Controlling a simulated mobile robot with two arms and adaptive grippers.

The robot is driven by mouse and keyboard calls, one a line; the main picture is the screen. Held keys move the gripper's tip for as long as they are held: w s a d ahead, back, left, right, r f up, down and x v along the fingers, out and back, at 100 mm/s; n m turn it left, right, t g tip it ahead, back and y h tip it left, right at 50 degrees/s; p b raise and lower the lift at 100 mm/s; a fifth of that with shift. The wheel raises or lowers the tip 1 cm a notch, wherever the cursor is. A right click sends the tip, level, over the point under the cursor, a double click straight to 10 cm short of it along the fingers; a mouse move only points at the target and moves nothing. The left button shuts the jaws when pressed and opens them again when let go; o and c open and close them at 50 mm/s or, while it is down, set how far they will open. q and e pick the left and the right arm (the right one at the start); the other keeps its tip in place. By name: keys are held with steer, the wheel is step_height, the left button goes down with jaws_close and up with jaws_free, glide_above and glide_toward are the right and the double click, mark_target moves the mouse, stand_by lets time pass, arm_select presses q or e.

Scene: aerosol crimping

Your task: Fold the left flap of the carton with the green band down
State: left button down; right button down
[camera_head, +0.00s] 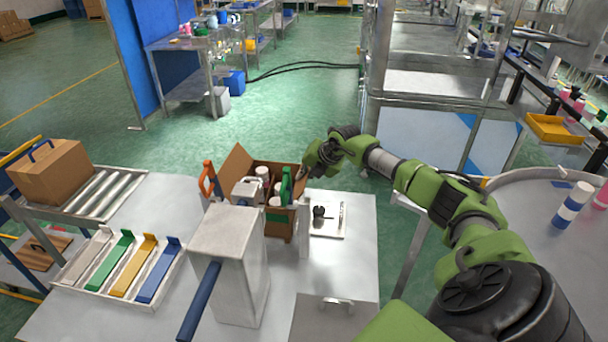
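An open brown carton (280,223) stands on the metal table behind a grey machine, with several white-topped cans in it. Its left flap (236,165) stands up, tilted outward to the left. A green upright piece (287,184) shows at the carton's right side; I cannot tell whether it is the green band. The carton's lower left part is hidden by the machine. My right gripper (312,168) is at the carton's back right corner, close to its right edge. Whether it touches the carton or how its fingers stand is unclear. My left gripper is not in view.
The grey box-shaped machine (226,236) with a blue lever stands in front of the carton. An orange-handled tool (208,178) is left of the carton. A white plate with a black part (328,216) lies to the right. A closed carton (53,172) sits on the roller conveyor.

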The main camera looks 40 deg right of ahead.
steer(key=shift+w+a+r+g+h+p, duration=0.2)
steer(key=shift+w+r+g+h+p, duration=0.1)
steer(key=shift+r+g+h+p, duration=0.15)
steer(key=shift+w+a+n+g+h, duration=0.2)
steer(key=shift+w+n+g+h, duration=0.1)
steer(key=shift+g, duration=0.25)
steer(key=shift+w+a+n+g+h+b, duration=0.15)
steer(key=shift+w+g+h+b, duration=0.05)
steer(key=shift+g+h+b, duration=0.4)
steer(key=shift+w+a+n+g+h+b, duration=0.15)
steer(key=shift+g+h+b, duration=0.2)
steer(key=shift+g, duration=0.35)
steer(key=c, duration=2.3)
jaws_free()
steer(key=shift+c, duration=0.2)
steer(key=v, duration=1.2)
